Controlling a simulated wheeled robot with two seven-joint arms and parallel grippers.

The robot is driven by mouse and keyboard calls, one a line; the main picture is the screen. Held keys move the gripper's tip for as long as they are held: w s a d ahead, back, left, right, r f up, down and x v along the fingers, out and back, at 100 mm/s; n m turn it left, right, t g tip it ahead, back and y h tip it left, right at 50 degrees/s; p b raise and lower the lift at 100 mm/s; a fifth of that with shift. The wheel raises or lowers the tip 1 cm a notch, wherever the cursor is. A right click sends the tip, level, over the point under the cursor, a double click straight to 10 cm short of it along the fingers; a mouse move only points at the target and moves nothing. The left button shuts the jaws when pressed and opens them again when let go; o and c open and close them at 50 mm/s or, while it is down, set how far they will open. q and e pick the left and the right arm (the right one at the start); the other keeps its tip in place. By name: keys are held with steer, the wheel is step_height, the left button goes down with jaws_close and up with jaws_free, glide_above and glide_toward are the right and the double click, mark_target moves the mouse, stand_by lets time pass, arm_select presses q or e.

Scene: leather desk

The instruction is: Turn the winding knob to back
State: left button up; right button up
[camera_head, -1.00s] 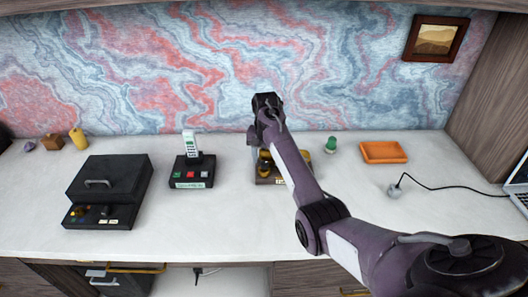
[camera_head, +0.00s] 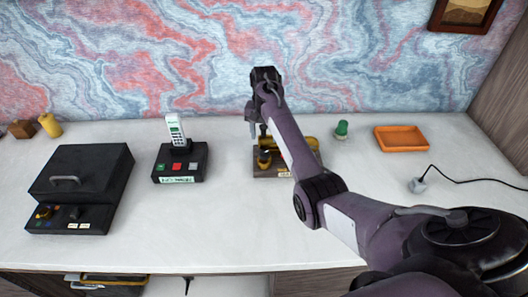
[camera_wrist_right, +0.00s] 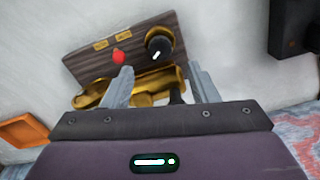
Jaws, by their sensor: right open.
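A wooden-based device with brass parts stands on the desk in the head view (camera_head: 272,170), partly hidden behind my right arm. In the right wrist view its dark wooden base (camera_wrist_right: 92,62) carries a round black knob (camera_wrist_right: 158,43) with a white mark, a red piece (camera_wrist_right: 119,56) and small brass labels. I cannot tell for certain which part is the winding knob. A shiny brass body (camera_wrist_right: 148,88) with a dark piece lies along the base's near side. My right gripper (camera_wrist_right: 162,86) is open above this side, its fingers apart over the brass body. Contact is unclear.
A black box with a handle (camera_head: 82,172) and a cordless phone on its black base (camera_head: 180,160) stand to the left. A green object (camera_head: 341,130), an orange tray (camera_head: 402,138) and a grey plug with cable (camera_head: 418,185) are to the right. The front desk surface is clear.

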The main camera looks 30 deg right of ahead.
mark_target(264, 152)
steer(key=shift+w+d+f, duration=0.1)
steer(key=shift+w+f, duration=0.05)
steer(key=shift+f, duration=0.3)
step_height(264, 152, down, 7)
steer(key=shift+f+p, duration=0.1)
steer(key=shift+p, duration=0.45)
steer(key=c, duration=1)
steer(key=shift+o, duration=0.2)
